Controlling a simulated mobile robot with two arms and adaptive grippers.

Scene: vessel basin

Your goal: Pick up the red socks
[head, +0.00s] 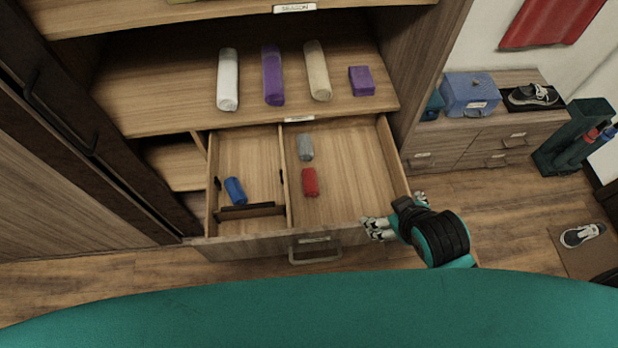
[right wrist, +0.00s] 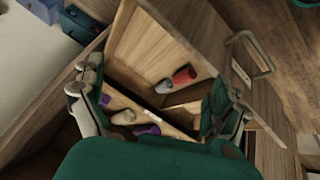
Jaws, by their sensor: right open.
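The red socks (head: 310,182), a small rolled bundle, lie in the right compartment of the open drawer (head: 350,150). They also show in the right wrist view (right wrist: 184,75), seen between the two fingers. My right gripper (head: 395,213) is open and empty near the drawer's front right corner, to the right of the red socks and apart from them. It also shows in the right wrist view (right wrist: 158,95), fingers spread wide. Grey socks (head: 306,147) lie just behind the red ones. My left gripper is not in view.
Blue socks (head: 235,190) lie in the drawer's left compartment, behind a divider (head: 287,180). The shelf (head: 160,100) above holds white, purple and beige rolls and a purple folded cloth (head: 361,80). A low cabinet (head: 470,145) with a blue box (head: 470,92) stands to the right.

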